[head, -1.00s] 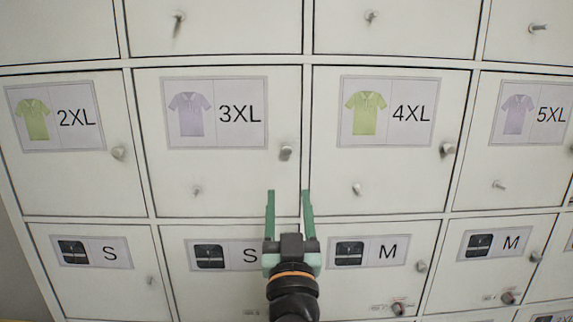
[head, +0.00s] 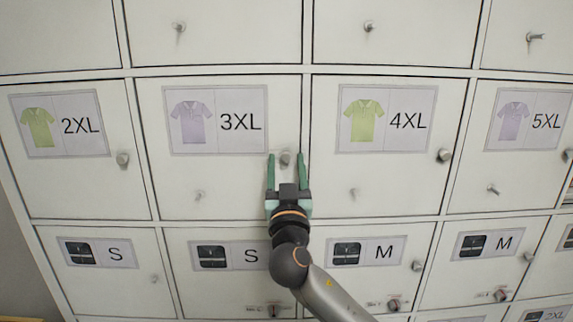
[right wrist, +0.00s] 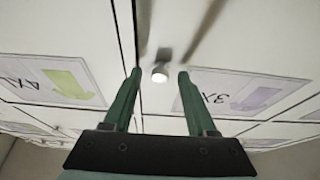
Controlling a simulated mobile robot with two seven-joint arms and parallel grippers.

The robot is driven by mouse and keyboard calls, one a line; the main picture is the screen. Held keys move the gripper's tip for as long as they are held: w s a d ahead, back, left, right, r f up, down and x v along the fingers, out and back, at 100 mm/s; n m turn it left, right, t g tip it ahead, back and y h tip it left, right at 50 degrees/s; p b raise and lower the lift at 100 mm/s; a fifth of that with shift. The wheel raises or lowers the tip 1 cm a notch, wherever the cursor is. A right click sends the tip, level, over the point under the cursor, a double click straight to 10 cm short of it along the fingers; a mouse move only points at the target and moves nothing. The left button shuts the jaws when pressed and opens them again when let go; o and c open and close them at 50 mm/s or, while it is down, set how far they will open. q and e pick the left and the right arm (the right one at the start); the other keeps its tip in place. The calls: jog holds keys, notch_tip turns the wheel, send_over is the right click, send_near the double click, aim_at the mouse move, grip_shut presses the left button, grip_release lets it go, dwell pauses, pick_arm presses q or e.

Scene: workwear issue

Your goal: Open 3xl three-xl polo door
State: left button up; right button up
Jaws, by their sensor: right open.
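The 3XL polo door (head: 170,185) is a white locker door with a purple polo label (head: 216,119). It looks shut, flush with its neighbours. Its round knob (head: 285,158) sits near the door's right edge. My right gripper (head: 286,160) is open, its green fingers pointing up the door with the knob between their tips in the head view. In the right wrist view the knob (right wrist: 160,73) also shows between the two fingertips, with gaps on both sides. My left gripper is not in view.
The 4XL door (head: 330,180) lies right of the 3XL door and the 2XL door (head: 85,190) left, both shut with knobs. Smaller S and M doors are below, more doors above. A small peg (head: 199,196) stands low on the 3XL door.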

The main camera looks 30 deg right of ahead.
grip_shut()
dwell(1.3)
